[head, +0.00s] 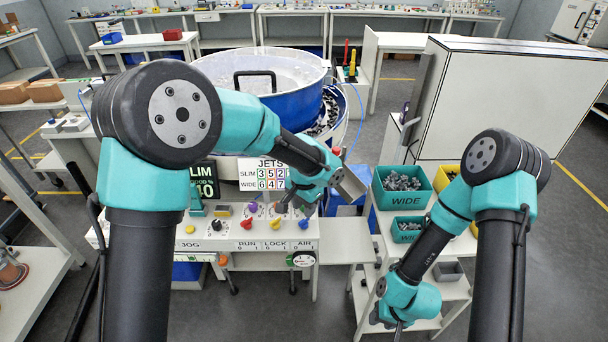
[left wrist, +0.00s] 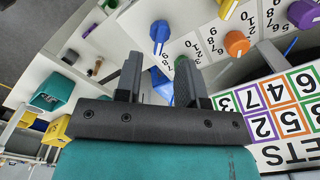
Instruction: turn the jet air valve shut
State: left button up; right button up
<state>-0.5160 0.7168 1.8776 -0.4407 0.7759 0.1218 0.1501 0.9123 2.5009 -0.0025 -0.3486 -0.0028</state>
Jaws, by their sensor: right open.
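The control panel (head: 225,232) carries a blue knob (head: 303,223) above the AIR label at its right end. My left gripper (head: 298,206) hangs low over the panel just behind that knob. In the left wrist view my left gripper's fingers (left wrist: 160,92) are apart. A blue piece (left wrist: 161,84) shows between them, without clear contact on both sides; I cannot tell what it belongs to. A blue knob (left wrist: 159,33) and a green knob (left wrist: 182,66) stand just beyond the fingers. My right gripper (head: 398,328) is open, low at the bottom right, away from the panel.
A red knob (head: 246,222) and a yellow knob (head: 275,224) stand left of the blue knob. The JETS card (head: 262,174) stands behind the panel, close to my left arm. A blue-sided bowl (head: 275,95) is behind. A teal WIDE bin (head: 403,203) stands right.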

pick_arm(q)
notch_tip(320, 180, up, 13)
jog(key=shift+f, duration=0.15)
jog(key=shift+f, duration=0.1)
dwell(0.4)
